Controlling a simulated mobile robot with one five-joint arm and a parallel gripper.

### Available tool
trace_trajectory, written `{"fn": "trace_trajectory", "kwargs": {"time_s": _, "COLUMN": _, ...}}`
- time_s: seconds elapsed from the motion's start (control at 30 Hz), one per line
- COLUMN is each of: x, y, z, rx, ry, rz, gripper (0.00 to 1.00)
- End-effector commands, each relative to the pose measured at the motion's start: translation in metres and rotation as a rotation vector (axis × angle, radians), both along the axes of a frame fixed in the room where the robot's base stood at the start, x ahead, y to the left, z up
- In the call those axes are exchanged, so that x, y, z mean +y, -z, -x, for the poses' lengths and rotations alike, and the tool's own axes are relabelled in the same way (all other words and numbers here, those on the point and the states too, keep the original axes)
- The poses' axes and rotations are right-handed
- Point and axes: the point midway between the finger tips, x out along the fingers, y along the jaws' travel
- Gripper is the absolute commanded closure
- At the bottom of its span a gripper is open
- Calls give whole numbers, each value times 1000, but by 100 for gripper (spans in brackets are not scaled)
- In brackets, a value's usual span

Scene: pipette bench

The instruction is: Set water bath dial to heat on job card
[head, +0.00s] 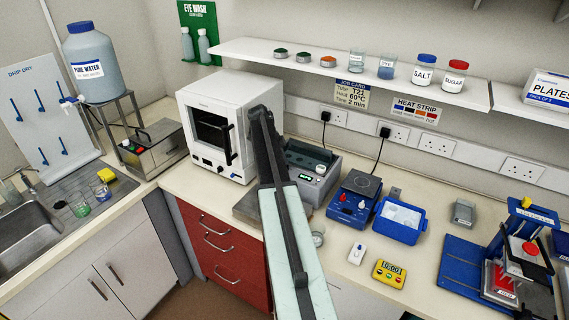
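The job card (353,93) on the back wall reads Tube T21, Heat 60 °C, Time 2 min. A grey open-topped unit (330,161), which looks like the water bath, stands on the bench right of the white oven. Its front has a pale round knob (321,169), which looks like the dial, and a small lit green display (306,177). The knob's setting is too small to read. My arm runs up the middle of the view and passes just left of this unit, hiding part of it. My gripper's fingers do not show.
A white oven (237,90) stands left of my arm. A blue unit (354,199), a blue open box (400,221) and a yellow timer (389,274) lie to the right. A shelf (240,47) with jars overhangs the back. Bare bench shows at the front right.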

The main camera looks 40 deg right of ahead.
Motion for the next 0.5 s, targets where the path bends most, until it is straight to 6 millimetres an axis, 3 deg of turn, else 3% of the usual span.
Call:
{"fn": "trace_trajectory", "kwargs": {"time_s": 0.17, "x": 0, "y": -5, "z": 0, "rx": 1, "ry": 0, "rz": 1, "gripper": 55}}
{"fn": "trace_trajectory", "kwargs": {"time_s": 0.4, "x": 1, "y": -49, "z": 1, "rx": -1, "ry": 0, "rz": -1, "gripper": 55}}
{"fn": "trace_trajectory", "kwargs": {"time_s": 0.5, "x": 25, "y": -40, "z": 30, "rx": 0, "ry": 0, "rz": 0, "gripper": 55}}
